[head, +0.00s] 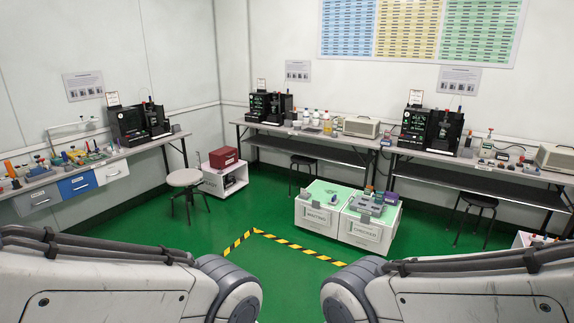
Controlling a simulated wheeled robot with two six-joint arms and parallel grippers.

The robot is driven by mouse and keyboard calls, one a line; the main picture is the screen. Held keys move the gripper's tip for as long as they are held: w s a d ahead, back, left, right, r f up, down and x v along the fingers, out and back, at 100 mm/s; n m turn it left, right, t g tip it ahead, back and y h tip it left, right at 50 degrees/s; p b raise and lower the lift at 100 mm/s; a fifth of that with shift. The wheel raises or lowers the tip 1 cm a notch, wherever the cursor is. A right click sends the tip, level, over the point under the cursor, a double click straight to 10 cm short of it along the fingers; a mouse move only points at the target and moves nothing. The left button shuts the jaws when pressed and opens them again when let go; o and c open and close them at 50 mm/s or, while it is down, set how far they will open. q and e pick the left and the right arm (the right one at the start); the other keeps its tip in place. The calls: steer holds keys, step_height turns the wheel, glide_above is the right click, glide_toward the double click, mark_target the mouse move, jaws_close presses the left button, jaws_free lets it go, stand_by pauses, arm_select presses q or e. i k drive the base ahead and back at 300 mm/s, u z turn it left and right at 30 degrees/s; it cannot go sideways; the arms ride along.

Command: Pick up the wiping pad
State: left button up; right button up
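I cannot make out a wiping pad for certain; the small items on the benches are too small to tell apart. Two links of my arms show at the bottom left and bottom right of the head view. Neither gripper is in view.
A left bench (101,166) holds many small items and a black tester (139,124). A back bench (330,139) and a right bench (509,172) carry more testers. White bins marked waiting (315,214) and checked (362,231) stand mid-floor. A stool (184,178) stands left. Green floor before the bins is clear.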

mark_target(334, 201)
steer(key=u, duration=0.4)
steer(key=i, duration=2.55)
steer(key=z, duration=0.25)
steer(key=i, duration=1.85)
steer(key=z, duration=1.6)
steer(key=i, duration=1)
steer(key=z, duration=0.6)
